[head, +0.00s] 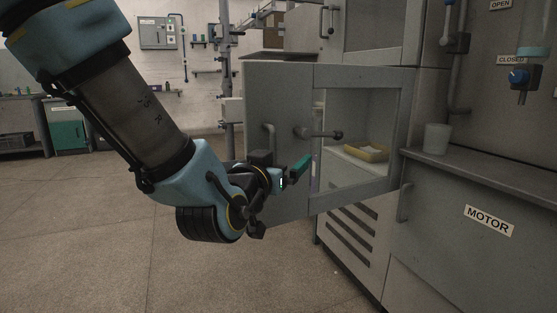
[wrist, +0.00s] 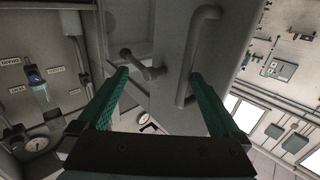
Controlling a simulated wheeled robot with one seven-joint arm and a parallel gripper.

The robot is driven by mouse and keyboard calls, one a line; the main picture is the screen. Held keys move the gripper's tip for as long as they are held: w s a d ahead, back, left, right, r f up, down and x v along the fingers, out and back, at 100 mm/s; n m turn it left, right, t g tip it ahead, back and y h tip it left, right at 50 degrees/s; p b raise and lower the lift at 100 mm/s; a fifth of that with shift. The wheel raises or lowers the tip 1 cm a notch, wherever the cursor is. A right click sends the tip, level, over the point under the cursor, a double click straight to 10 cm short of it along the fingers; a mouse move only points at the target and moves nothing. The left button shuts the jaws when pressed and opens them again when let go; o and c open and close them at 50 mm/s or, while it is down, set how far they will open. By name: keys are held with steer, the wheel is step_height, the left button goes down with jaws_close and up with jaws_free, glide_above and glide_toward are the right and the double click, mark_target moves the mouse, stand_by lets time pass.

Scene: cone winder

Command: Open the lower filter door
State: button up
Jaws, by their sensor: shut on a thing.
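The lower filter door (head: 279,100) is a grey panel with a framed window on its right side. It stands swung out from the cabinet front, at an angle to it. It carries a vertical bar handle (head: 269,138) and a latch lever (head: 318,133) to the right. My gripper (head: 290,168) is at the door, low by the handle. The wrist view shows its two green fingers (wrist: 158,74) well apart, with the right fingertip against the bar handle (wrist: 196,48). The latch lever (wrist: 146,66) shows near the left fingertip. The grip itself is partly hidden.
An upper windowed door (head: 374,24) is above. The floor (head: 80,240) at left is clear.

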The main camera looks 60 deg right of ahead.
steer(key=a, duration=0.2)
steer(key=s+a, duration=0.1)
steer(key=a, duration=0.5)
steer(key=shift+s+a, duration=0.15)
steer(key=shift+s, duration=0.25)
steer(key=shift+c, duration=0.7)
steer(key=a+b, duration=0.1)
steer(key=b, duration=0.2)
steer(key=a+b, duration=0.1)
steer(key=b, duration=0.2)
steer(key=shift+w+a, duration=0.25)
